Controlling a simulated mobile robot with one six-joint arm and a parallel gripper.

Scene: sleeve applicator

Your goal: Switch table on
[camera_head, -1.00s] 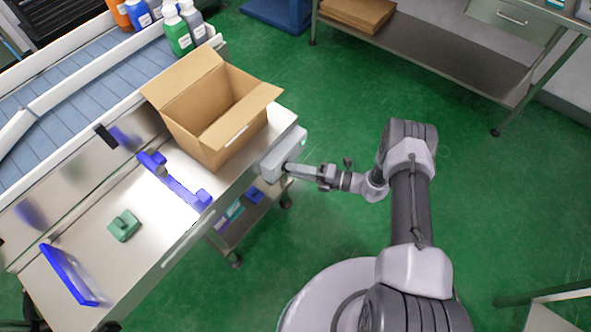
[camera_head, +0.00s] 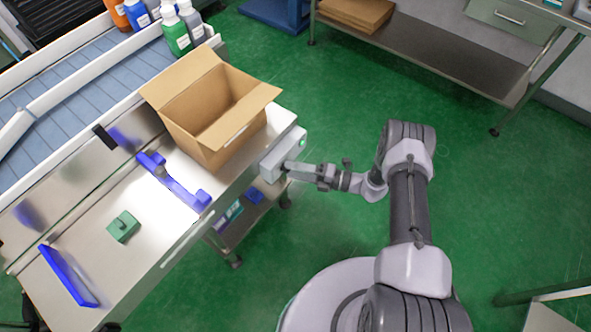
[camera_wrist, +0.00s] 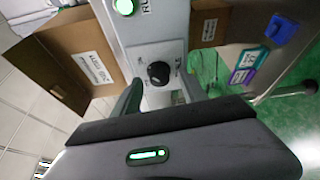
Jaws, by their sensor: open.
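The table (camera_head: 95,262) is a steel workbench at the left of the head view. A grey control box (camera_head: 283,155) is fixed at its right end. In the wrist view the box's face (camera_wrist: 150,28) carries a black rotary knob (camera_wrist: 159,73) and a lit green round lamp (camera_wrist: 124,6) beside a label reading "RUN". My gripper (camera_head: 288,167) is at the box in the head view. In the wrist view my gripper (camera_wrist: 160,90) is open, with one finger on each side of the knob. I cannot tell whether the fingers touch the knob.
An open cardboard box (camera_head: 213,115) stands on the table by the control box. Blue fixtures (camera_head: 175,185) and a green block (camera_head: 123,227) are on the tabletop. A conveyor (camera_head: 75,80) with bottles (camera_head: 176,33) runs behind. Green floor is clear to the right.

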